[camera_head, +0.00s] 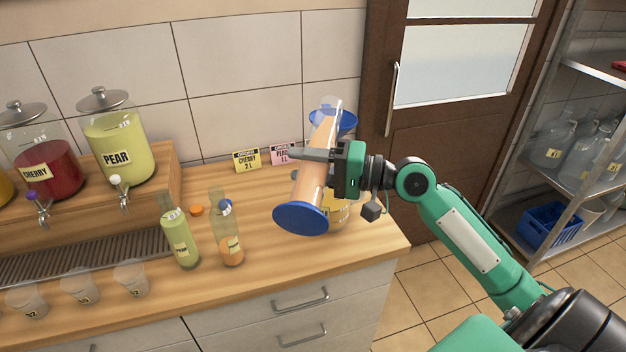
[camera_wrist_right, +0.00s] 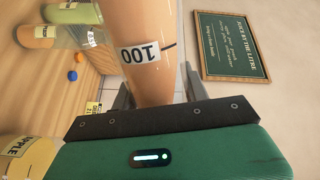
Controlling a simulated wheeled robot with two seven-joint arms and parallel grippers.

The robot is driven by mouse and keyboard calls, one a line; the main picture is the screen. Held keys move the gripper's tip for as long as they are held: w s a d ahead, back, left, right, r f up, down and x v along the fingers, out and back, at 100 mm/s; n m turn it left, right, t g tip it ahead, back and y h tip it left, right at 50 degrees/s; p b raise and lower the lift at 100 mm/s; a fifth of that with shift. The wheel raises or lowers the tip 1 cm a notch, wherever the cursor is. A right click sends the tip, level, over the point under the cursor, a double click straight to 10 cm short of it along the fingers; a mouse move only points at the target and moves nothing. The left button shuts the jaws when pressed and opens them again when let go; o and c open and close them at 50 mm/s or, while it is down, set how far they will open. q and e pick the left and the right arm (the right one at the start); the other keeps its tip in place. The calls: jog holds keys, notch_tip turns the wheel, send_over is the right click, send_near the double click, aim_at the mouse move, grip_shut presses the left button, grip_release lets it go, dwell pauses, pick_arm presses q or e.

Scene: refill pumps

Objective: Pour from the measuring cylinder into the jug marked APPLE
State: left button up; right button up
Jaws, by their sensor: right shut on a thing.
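The measuring cylinder (camera_head: 316,165) is clear with a blue base (camera_head: 301,218) and holds orange liquid. It is tilted, its base toward me and its mouth up and away. My right gripper (camera_head: 312,164) is shut around its middle. The wrist view shows the cylinder (camera_wrist_right: 150,60) with a "100" label between the fingers (camera_wrist_right: 155,95). The jug marked APPLE (camera_wrist_right: 28,158) shows at the lower left of the wrist view. In the head view a yellowish jug (camera_head: 338,212) stands behind the cylinder, mostly hidden. A blue funnel-like rim (camera_head: 347,121) shows behind the cylinder's mouth. I see no stream of liquid.
PEAR (camera_head: 118,142) and CHERRY (camera_head: 45,165) dispensers stand on a raised shelf at left. Two bottles (camera_head: 180,238) (camera_head: 228,240) stand left of the cylinder. Order cards (camera_head: 247,160) lean at the wall. Small cups (camera_head: 80,286) line the front left. The counter's front right is clear.

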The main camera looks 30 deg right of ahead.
jog(key=shift+r+m+p, duration=0.5)
jog(key=shift+r+p, duration=0.3)
jog(key=shift+p, duration=0.45)
jog(key=shift+r+p, duration=0.3)
jog(key=shift+p, duration=0.25)
jog(key=shift+r+m+p, duration=0.35)
jog(key=shift+m+p, duration=0.05)
jog(key=shift+p, duration=0.25)
jog(key=shift+r+p, duration=0.3)
jog(key=shift+p, duration=0.25)
jog(key=shift+r, duration=0.1)
jog(key=shift+r+m+p, duration=0.2)
jog(key=shift+m+p, duration=0.2)
jog(key=shift+p, duration=0.2)
